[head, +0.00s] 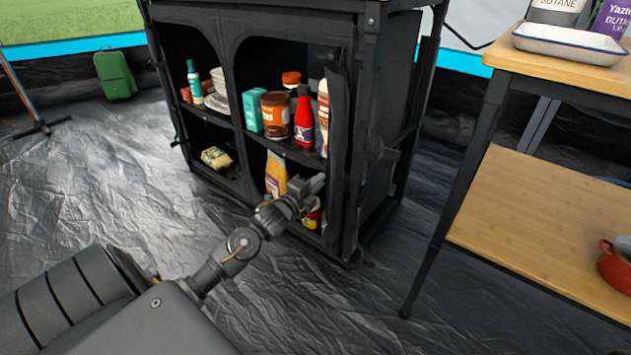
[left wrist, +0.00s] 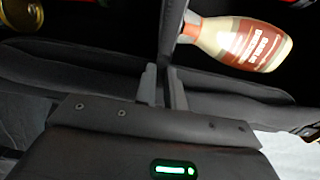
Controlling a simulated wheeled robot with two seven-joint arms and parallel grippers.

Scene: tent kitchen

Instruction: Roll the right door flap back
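A black fabric cabinet (head: 240,60) stands mid-view with two openings. The right door flap (head: 339,145) looks like a narrow dark upright panel at the right side of the right opening, which is uncovered. My left gripper (head: 317,184) is at that opening's lower right, close to the flap and below the shelf; contact cannot be told. In the left wrist view its fingers (left wrist: 163,88) stand a narrow gap apart, with no clear hold on anything. A dark fabric band (left wrist: 90,75) runs across behind them. My right gripper is out of view.
The shelf holds a red bottle (head: 304,115), a brown jar (head: 276,115), a teal box (head: 254,110) and a cream-and-brown bottle (head: 323,108), which also shows in the wrist view (left wrist: 245,43). A wooden table (head: 540,215) is at right.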

